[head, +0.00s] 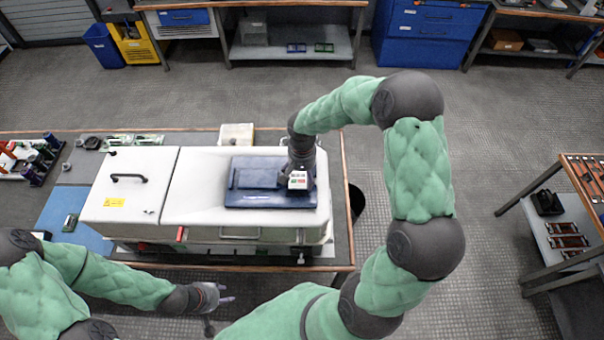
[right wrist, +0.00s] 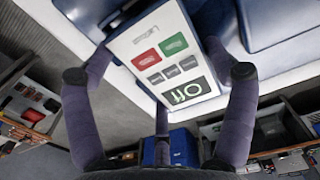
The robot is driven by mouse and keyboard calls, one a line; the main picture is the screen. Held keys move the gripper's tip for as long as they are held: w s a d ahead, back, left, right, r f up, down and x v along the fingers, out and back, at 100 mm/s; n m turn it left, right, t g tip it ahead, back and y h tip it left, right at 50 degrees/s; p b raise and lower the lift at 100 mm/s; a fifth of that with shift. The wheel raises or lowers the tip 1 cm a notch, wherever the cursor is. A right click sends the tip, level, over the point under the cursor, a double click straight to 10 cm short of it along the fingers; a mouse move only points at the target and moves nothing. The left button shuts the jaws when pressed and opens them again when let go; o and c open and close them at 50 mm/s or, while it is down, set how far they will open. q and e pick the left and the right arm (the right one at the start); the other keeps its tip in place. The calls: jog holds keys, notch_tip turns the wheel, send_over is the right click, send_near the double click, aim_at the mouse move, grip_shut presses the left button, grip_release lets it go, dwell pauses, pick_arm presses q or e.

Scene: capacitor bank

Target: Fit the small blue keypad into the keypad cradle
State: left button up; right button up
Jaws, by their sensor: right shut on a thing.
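The keypad (head: 299,180) has a white face with red and green buttons. In the right wrist view the keypad (right wrist: 168,55) fills the upper middle, tilted, with grey buttons and a dark "Off" display. I cannot tell whether the keypad touches the panel. No keypad cradle can be made out clearly. My left gripper (head: 218,298) is empty, with its fingers apart, in front of the workbench.
The white machine (head: 130,190) with a black handle stands on the workbench (head: 345,235). A blue mat (head: 88,238) lies at the bench's left. A shelf table (head: 575,210) stands at the right.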

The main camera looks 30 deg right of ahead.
jog(key=shift+f+b, duration=0.4)
jog(key=o, duration=1)
jog(key=shift+o, duration=0.2)
jog(key=shift+r, duration=0.15)
notch_tip(320, 180, up, 12)
